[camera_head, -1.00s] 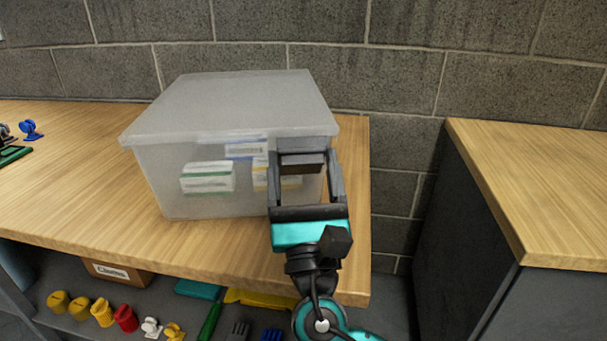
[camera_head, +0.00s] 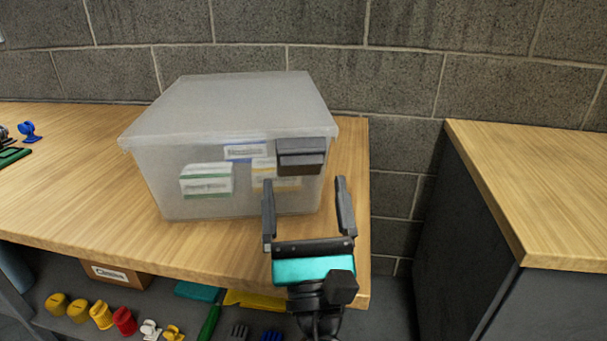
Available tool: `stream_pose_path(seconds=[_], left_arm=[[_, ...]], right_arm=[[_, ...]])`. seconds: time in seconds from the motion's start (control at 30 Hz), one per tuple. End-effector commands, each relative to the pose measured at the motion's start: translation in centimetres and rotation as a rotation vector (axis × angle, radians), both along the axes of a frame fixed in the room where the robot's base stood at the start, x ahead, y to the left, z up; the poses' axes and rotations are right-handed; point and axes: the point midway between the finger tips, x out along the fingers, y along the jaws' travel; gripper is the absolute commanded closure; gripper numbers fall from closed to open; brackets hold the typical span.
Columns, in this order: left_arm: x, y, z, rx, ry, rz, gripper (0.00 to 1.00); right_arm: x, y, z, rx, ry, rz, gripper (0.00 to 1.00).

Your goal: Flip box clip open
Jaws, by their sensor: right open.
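A translucent plastic box (camera_head: 170,165) with a frosted lid (camera_head: 240,105) stands on the wooden bench. A dark grey clip (camera_head: 300,155) sits on the right part of the box's front face, just below the lid rim. Small cartons show through the front wall. My right gripper (camera_head: 305,182) is open and empty. Its two fingers point toward the clip, in front of and below it in the picture, with a gap between them and the clip. The left gripper is not in view.
The wooden bench (camera_head: 70,190) has clear room left of the box. Blue and green items lie at its far left. A shelf below holds several coloured parts and a cardboard box (camera_head: 115,274). A second bench (camera_head: 540,180) stands right, across a gap. A block wall is behind.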

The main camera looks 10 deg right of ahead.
Motion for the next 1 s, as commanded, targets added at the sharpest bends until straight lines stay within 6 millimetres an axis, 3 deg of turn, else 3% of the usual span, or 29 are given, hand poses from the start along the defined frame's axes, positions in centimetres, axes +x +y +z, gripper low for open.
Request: stream_pose_path(seconds=[0.2,0.4,0.8,1.0], left_arm=[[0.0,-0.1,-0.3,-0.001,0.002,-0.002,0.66],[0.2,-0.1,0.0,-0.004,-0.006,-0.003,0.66],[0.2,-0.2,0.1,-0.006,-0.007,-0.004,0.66],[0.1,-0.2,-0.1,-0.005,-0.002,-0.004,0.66]], right_arm=[[-4.1,0.1,-3.1,0.000,0.004,0.001,0.11],[-6.4,0.2,-4.6,0.001,0.001,0.001,0.11],[-7.2,0.2,-5.0,0.002,-0.002,0.000,0.11],[-7.1,0.2,-5.0,0.002,-0.001,0.000,0.30]])
